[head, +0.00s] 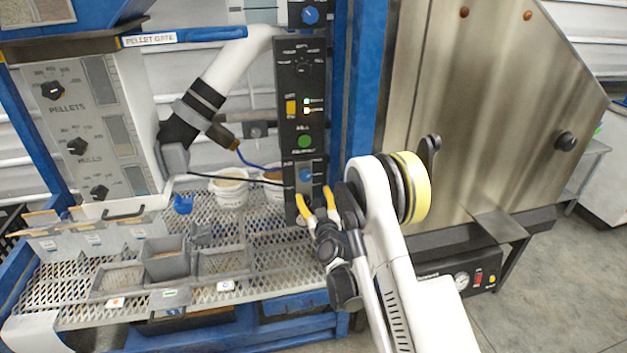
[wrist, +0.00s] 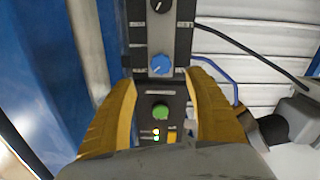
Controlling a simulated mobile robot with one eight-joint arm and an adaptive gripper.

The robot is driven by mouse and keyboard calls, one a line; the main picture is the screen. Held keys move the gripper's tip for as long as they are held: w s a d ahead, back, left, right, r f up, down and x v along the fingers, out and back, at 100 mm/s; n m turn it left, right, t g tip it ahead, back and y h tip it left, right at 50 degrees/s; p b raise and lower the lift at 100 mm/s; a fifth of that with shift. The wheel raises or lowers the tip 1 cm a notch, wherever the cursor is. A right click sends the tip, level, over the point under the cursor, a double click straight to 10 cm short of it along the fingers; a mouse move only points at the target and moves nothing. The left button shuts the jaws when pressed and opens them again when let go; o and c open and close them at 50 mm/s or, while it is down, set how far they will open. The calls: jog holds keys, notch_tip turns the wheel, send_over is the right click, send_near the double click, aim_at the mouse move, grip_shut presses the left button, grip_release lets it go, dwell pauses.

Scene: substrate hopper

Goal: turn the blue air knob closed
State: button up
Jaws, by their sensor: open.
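A blue knob (head: 306,175) sits on a small dark panel below the green button, with a white pointer line. It also shows in the wrist view (wrist: 160,65), just past and between my fingertips. A second blue knob (head: 310,15) is at the top of the column. I cannot read which one is labelled air. My gripper (head: 315,190) has yellow fingers, open and empty, pointing at the lower panel. In the wrist view my gripper (wrist: 162,80) has one finger on each side of the panel. No contact with the knob is visible.
The green button (head: 304,141), yellow switch (head: 292,107) and a black knob (head: 303,67) are above the lower blue knob. A blue post (head: 366,90) stands right; white tubs (head: 230,200) sit left.

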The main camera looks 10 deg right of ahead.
aim_at(306, 178)
jog(key=w+b, duration=0.2)
jog(key=w, duration=0.7)
jog(key=shift+w, duration=0.8)
jog(key=c, duration=1.2)
